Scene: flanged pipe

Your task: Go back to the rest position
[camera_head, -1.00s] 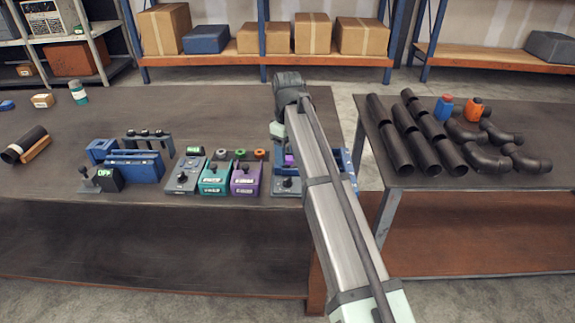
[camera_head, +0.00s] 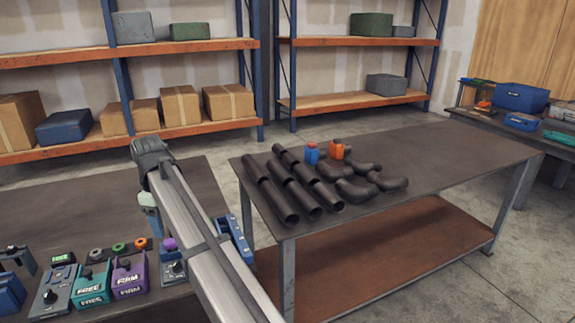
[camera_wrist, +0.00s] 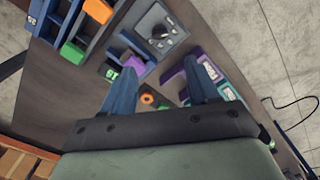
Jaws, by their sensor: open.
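My gripper (camera_wrist: 160,68) is open, with its two blue fingers apart and nothing visibly held between them. In the wrist view it hangs over the dark workbench (camera_wrist: 75,95), with small boxes and an orange ring (camera_wrist: 147,99) beyond the fingers. A teal box marked FREE (camera_head: 91,287) and a purple box marked FIRM (camera_head: 129,275) stand left of my arm. A blue fixture (camera_head: 233,240) is partly hidden beside the arm.
A second table (camera_head: 420,165) on the right holds black pipes (camera_head: 285,190), elbow pieces (camera_head: 350,185), a blue bottle (camera_head: 312,154) and an orange bottle (camera_head: 337,150). A gap separates it from the workbench. Shelves with cartons (camera_head: 180,106) stand behind.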

